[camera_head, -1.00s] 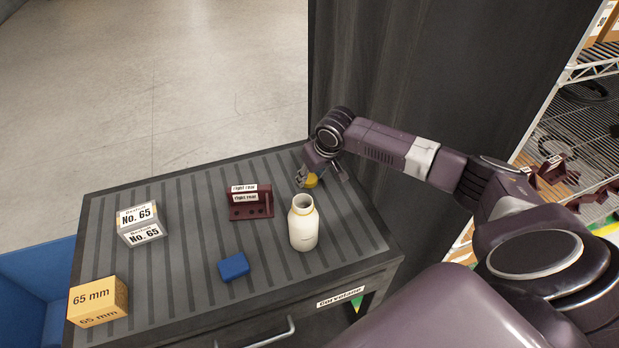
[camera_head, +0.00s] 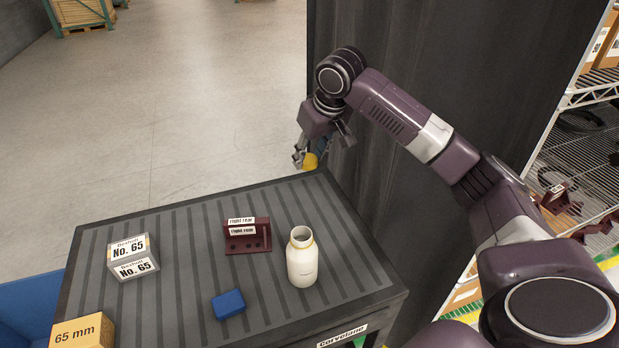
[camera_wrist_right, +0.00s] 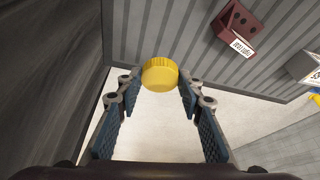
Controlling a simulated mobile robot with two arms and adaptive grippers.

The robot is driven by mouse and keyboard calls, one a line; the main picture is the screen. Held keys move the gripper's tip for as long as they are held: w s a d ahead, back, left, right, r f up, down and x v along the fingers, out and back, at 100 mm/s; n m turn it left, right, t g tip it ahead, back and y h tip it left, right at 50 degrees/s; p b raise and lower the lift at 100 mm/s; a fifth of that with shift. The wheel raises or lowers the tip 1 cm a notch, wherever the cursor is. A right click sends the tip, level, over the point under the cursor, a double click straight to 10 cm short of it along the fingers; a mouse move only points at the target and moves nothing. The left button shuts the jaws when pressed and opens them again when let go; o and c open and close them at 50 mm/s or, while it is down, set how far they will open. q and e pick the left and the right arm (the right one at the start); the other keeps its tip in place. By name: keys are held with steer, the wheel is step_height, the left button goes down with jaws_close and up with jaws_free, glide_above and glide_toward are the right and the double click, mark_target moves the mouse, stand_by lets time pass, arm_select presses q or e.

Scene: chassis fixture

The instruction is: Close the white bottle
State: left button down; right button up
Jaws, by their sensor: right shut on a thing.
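The white bottle (camera_head: 301,262) stands upright and open-topped near the right side of the ribbed table, its mouth uncovered. My right gripper (camera_head: 309,160) is shut on a round yellow cap (camera_head: 310,161) and holds it above and past the table's far right corner. In the right wrist view the yellow cap (camera_wrist_right: 160,73) sits between the fingertips of the right gripper (camera_wrist_right: 160,82). The bottle does not show in the wrist view. My left gripper is not in view.
On the table (camera_head: 185,290) are a dark red bracket (camera_head: 247,240), a blue block (camera_head: 228,304), a white No. 65 box (camera_head: 133,258) and a yellow 65 mm box (camera_head: 83,331). A dark panel (camera_head: 430,60) rises behind my right arm. A wire shelf (camera_head: 580,140) stands at the right.

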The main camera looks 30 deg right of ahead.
steer(key=shift+r, duration=0.9)
steer(key=s+a+f, duration=0.1)
steer(key=s+a, duration=0.6)
steer(key=a, duration=0.2)
steer(key=s+a+f, duration=0.2)
steer(key=s+a, duration=0.5)
steer(key=a, duration=0.2)
steer(key=shift+s+a+f+b, duration=0.25)
steer(key=shift+s+a+b, duration=0.05)
steer(key=shift+s+b, duration=0.1)
